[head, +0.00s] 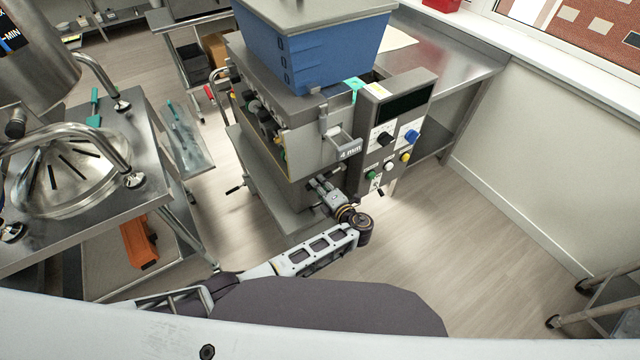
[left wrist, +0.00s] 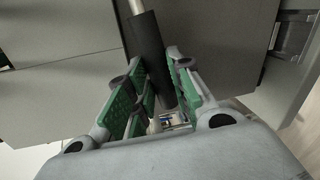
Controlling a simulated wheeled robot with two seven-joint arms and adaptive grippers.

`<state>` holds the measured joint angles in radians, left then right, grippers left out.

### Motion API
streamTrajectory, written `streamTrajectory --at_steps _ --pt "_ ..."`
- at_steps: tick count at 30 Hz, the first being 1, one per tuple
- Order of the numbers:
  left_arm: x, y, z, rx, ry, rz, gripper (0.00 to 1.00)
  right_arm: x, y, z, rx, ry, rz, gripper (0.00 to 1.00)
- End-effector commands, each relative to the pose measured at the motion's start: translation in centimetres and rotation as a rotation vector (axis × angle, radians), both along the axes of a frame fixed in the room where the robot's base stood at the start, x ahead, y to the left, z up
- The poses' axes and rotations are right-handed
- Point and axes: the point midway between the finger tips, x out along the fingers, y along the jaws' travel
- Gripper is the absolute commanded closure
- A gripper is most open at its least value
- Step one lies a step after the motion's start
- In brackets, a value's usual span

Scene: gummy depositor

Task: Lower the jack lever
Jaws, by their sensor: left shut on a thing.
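The depositor machine (head: 300,140) stands in the middle of the head view, with a blue hopper (head: 330,50) on top. My left gripper (head: 320,186) is at its lower front side, below the plate marked "4 mm". In the left wrist view, the jack lever (left wrist: 149,45) is a black grip on a pale metal rod. It runs between the green-padded fingers of my left gripper (left wrist: 157,84), which is shut on it. In the head view the gripper hides the lever, so I cannot tell its angle there. My right gripper is not in view.
A control box (head: 395,130) with coloured knobs is on the machine's right, above my left wrist. A steel bench (head: 455,60) is behind at right. Open floor (head: 480,240) lies to the right.

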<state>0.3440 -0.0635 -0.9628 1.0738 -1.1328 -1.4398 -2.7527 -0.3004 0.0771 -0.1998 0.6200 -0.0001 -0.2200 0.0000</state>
Motion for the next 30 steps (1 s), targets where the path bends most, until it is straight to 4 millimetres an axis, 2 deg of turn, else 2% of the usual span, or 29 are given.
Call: streamTrajectory --at_steps 18,30 --pt "0.7 -1.1 -3.7 -0.293 -0.213 0.005 1.0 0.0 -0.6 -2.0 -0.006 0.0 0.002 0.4" --pt "1.2 -1.6 -4.5 -0.395 -0.292 0.007 1.0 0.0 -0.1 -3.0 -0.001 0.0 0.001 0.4"
